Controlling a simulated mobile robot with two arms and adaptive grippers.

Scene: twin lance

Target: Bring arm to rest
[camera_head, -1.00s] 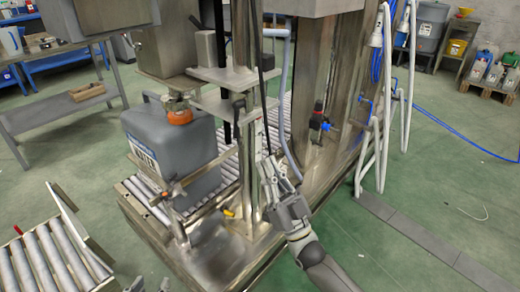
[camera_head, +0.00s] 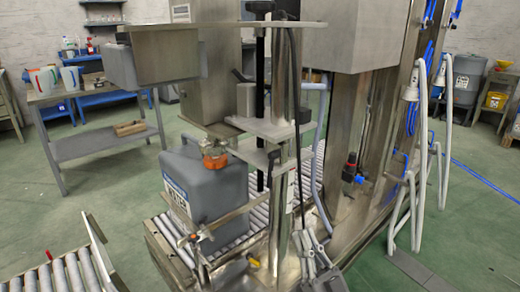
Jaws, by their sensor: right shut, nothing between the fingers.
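My right gripper (camera_head: 314,254) is at the bottom of the view, right of the centre, in front of the steel filling machine (camera_head: 360,110). It is shut and empty, and its arm leaves the picture at the bottom edge. It appears close to the machine's front upright; I cannot tell whether they touch. A grey canister (camera_head: 215,195) with an orange cap (camera_head: 215,161) stands upright on the machine's rollers, left of the gripper. My left gripper is not in view.
A roller conveyor (camera_head: 50,278) is at the lower left. A steel table (camera_head: 105,150) with jugs (camera_head: 42,78) stands behind it. White hoses (camera_head: 420,170) hang at the right of the machine. Green floor (camera_head: 100,205) is open between table and machine.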

